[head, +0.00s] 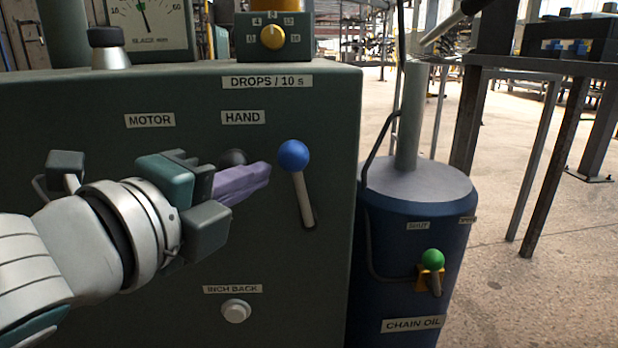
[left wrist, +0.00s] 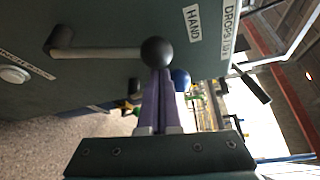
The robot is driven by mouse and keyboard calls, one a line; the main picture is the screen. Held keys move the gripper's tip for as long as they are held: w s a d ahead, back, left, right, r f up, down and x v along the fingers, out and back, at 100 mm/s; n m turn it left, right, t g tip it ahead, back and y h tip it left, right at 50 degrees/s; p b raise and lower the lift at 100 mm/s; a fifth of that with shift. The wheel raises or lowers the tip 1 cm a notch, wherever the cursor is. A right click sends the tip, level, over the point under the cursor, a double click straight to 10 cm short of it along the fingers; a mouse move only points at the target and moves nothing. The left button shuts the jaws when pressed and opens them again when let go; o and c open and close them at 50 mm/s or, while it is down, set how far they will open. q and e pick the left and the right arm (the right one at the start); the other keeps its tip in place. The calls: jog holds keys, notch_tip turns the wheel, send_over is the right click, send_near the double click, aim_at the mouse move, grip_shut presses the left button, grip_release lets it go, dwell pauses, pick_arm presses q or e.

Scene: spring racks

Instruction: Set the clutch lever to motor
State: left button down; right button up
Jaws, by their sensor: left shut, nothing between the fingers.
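The clutch lever has a black ball knob (head: 233,157); in the head view its rod is hidden behind my left gripper. In the left wrist view the black ball (left wrist: 157,52) and its grey rod (left wrist: 100,53) show clearly, with the ball towards the HAND label (left wrist: 192,22). The MOTOR label (head: 150,120) is left of the HAND label (head: 242,117) on the green panel. My left gripper (head: 267,174) is shut and empty, its purple fingers passing in front of the lever. The fingertips appear close by the ball; I cannot tell if they touch. My right gripper is not in view.
A blue-ball lever (head: 294,156) stands just right of my fingertips. The INCH BACK button (head: 236,311) is below. A blue chain oil drum (head: 405,235) with a green-ball tap (head: 433,259) stands right of the panel. A yellow knob (head: 273,36) is above.

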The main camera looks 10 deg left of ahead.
pick_arm(q)
jog(key=shift+a, duration=0.1)
jog(key=shift+s+a+r+n, duration=0.1)
jog(key=shift+a+r+n, duration=0.1)
jog(key=shift+a+n, duration=0.1)
jog(key=shift+r+t, duration=0.1)
jog(key=shift+t, duration=0.2)
jog(key=s+a+n+t+b, duration=0.2)
jog(key=a+n+t+b, duration=0.1)
jog(key=a+n, duration=0.6)
jog(key=shift+s+r+n+t, duration=0.35)
jog(key=shift+r+t, duration=0.1)
jog(key=shift+t, duration=0.35)
dwell(0.4)
